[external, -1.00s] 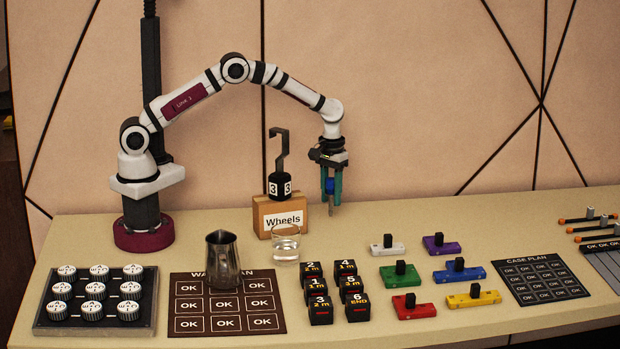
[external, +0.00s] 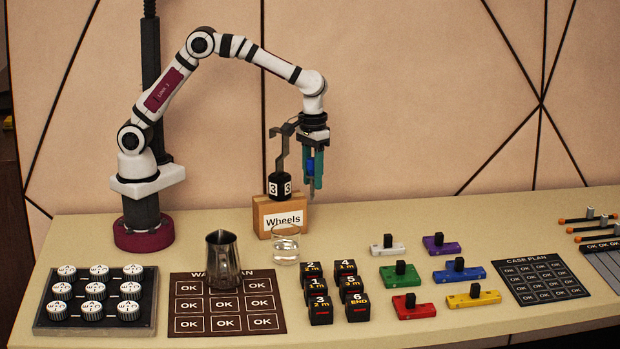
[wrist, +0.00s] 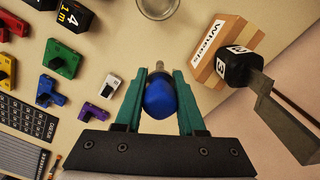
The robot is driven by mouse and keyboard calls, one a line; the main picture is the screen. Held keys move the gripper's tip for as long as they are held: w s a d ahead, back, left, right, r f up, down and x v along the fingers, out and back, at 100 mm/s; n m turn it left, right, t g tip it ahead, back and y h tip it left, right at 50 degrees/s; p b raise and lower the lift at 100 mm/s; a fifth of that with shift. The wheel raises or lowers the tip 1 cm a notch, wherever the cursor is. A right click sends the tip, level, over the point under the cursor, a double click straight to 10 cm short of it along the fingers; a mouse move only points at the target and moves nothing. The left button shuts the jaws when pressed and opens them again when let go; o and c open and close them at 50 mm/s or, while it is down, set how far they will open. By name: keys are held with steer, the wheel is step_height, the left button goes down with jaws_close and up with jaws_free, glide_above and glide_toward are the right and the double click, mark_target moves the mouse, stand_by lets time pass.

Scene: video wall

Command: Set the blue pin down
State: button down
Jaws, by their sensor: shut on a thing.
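My gripper (external: 314,184) has teal fingers and is shut on the blue pin (wrist: 161,98). In the external view the blue pin (external: 310,166) hangs upright between the fingers, its thin grey tip pointing down, held above the back of the table. In the wrist view the fingers (wrist: 160,82) close on both sides of the rounded blue body.
The wooden Wheels block (external: 283,211), with a black cube and grey hook (external: 283,150) on it, stands just left of my gripper. A glass (external: 285,246) stands in front. Black numbered cubes (external: 318,290) and coloured blocks (external: 459,270) lie further forward.

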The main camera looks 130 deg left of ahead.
steer(key=s+d+r+m, duration=0.1)
steer(key=d+r+m, duration=0.3)
steer(key=d, duration=0.4)
steer(key=s+d+r+m, duration=0.1)
steer(key=d+r+m, duration=0.3)
steer(key=d+m, duration=0.2)
steer(key=s+d+r+m, duration=0.1)
steer(key=d+r+m, duration=0.3)
steer(key=d, duration=0.6)
steer(key=shift+d+m, duration=0.25)
steer(key=shift+m, duration=0.35)
steer(key=shift+f, duration=0.1)
steer(key=w+a+f+n, duration=0.2)
steer(key=a+f+n, duration=0.1)
steer(key=a+n, duration=0.3)
steer(key=w+a+f+n, duration=0.2)
steer(key=a+f+n, duration=0.15)
steer(key=a, duration=0.45)
steer(key=shift+s+a+f+n, duration=1.2)
steer(key=shift+a+f, duration=1.85)
steer(key=shift+a, duration=1.2)
steer(key=shift+s+a+f+n, duration=0.9)
steer(key=shift+a+f+n, duration=0.6)
steer(key=shift+a+f, duration=2.15)
steer(key=shift+s+a+f+n, duration=1.2)
steer(key=shift+a+f, duration=1.2)
steer(key=shift+a, duration=2.45)
steer(key=shift+w+f, duration=0.1)
steer(key=shift+w, duration=0.05)
